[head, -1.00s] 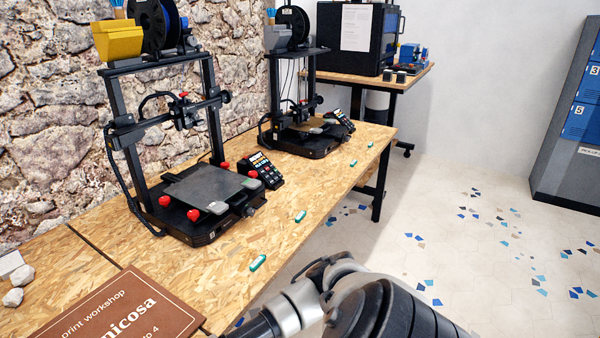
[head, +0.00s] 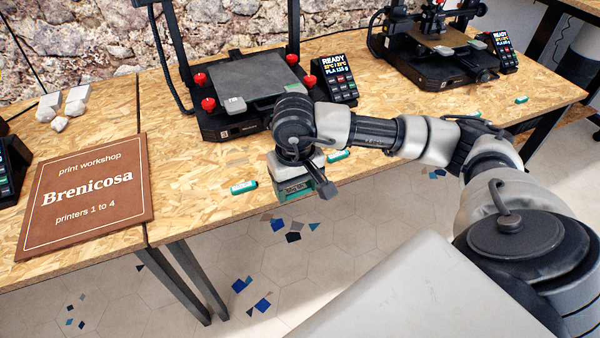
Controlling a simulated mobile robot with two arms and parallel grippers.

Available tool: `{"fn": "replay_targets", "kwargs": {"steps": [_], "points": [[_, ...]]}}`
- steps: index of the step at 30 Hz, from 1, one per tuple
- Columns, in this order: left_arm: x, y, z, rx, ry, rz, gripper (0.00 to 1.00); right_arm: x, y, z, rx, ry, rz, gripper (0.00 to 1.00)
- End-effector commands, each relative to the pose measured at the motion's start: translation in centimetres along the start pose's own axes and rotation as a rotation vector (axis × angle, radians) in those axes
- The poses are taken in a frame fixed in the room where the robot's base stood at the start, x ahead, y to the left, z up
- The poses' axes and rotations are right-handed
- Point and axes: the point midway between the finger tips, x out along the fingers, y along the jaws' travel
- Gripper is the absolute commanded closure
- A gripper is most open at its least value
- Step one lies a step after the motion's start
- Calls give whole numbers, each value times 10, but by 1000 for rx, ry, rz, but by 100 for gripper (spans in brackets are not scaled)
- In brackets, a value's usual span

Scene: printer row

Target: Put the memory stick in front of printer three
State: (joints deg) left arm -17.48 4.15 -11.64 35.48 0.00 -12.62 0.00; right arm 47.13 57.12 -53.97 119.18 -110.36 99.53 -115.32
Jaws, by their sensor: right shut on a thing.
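My right gripper (head: 293,190) hangs over the table's front edge, before the middle printer (head: 247,92). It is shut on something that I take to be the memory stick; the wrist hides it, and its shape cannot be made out. Green and dark parts show below the wrist. A small green-and-white stick (head: 244,186) lies on the table just left of the gripper. No numeral is readable on the middle printer. My left gripper is not in view.
A brown sign (head: 88,193) reading "printers 1 to 4" lies at the left. A second printer (head: 430,50) stands at the right, with more small green sticks (head: 521,99) before it. White lumps (head: 60,123) lie at the back left. Bare table (head: 190,210) lies between sign and gripper.

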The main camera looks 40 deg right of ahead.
Motion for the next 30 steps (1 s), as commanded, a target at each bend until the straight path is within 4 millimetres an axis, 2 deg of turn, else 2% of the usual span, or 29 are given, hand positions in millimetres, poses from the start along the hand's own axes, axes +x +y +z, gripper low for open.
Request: {"fn": "replay_targets", "kwargs": {"steps": [1, 4, 7, 18, 21, 25, 30], "points": [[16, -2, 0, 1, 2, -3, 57, -4, 6, -5, 17, 8, -5, 57], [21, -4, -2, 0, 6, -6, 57, -20, 12, -10, 34, 3, -12, 57], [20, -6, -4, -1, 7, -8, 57, -21, 16, -20, 40, -2, -15, 57], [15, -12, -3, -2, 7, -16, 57, 27, 34, -97, 40, -4, -16, 57], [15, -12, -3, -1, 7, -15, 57, 36, 37, -112, 40, -3, -15, 57], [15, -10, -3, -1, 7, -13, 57, 42, 40, -121, 38, -1, -15, 57], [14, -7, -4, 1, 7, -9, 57, 55, 40, -121, 36, -5, -14, 57]]}}
